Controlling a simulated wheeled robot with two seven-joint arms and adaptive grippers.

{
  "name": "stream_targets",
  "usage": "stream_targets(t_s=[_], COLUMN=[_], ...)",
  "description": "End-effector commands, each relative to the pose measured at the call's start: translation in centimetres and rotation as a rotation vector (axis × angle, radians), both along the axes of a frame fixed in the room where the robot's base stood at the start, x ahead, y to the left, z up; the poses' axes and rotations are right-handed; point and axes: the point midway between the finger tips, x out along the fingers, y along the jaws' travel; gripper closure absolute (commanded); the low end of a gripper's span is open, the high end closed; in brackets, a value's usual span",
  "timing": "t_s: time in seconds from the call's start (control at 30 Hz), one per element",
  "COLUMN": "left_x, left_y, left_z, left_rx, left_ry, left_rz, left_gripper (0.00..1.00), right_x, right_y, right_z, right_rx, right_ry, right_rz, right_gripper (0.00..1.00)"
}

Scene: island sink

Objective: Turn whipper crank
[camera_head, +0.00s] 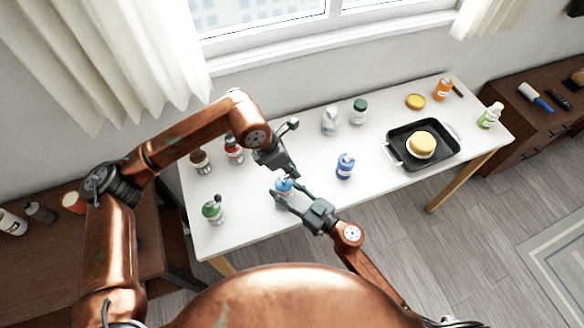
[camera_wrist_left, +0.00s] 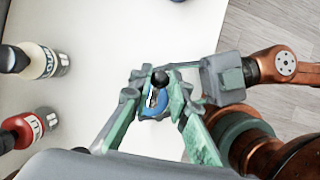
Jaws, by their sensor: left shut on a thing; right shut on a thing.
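The whipper is a small blue object (camera_head: 284,184) near the front edge of the white table, mostly hidden by my two grippers. In the left wrist view its blue part (camera_wrist_left: 161,104) shows between the fingers, with a dark round knob (camera_wrist_left: 160,78) at its top. My left gripper (camera_head: 287,175) comes down from above and is shut on the top part, apparently the crank; its fingers also show in the left wrist view (camera_wrist_left: 155,88). My right gripper (camera_head: 284,191) reaches in from the lower right and is shut around the whipper's body. The exact finger contacts are hidden.
A blue bottle (camera_head: 345,166) stands close to the right. A green-capped bottle (camera_head: 212,209) and red and brown bottles (camera_head: 233,150) (camera_head: 200,161) stand to the left. A black pan (camera_head: 398,138) holding a yellow-topped item is further right. The table between is clear.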

Motion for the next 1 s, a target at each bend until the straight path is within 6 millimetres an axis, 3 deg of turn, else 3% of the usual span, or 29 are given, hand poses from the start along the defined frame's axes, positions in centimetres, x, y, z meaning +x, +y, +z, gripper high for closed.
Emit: stream_targets(t_s=[0.27, 0.7, 1.0], left_x=[0.0, -1.0, -1.3], left_y=[0.0, -0.1, -0.1], left_z=[0.0, 0.0, 0.1], left_rx=[0.001, 0.002, 0.0], left_ry=[0.0, 0.0, -0.002], left_rz=[-0.016, -0.411, -0.491], left_gripper=[1.0, 1.0, 1.0], right_x=[0.0, 0.0, 0.0], right_y=[0.0, 0.0, 0.0], right_z=[0.0, -0.1, -0.1], right_rx=[-0.001, -0.001, -0.001], right_ry=[0.001, 0.001, 0.001], right_rz=[0.0, -0.001, -0.001], right_gripper=[0.87, 0.87, 0.87])
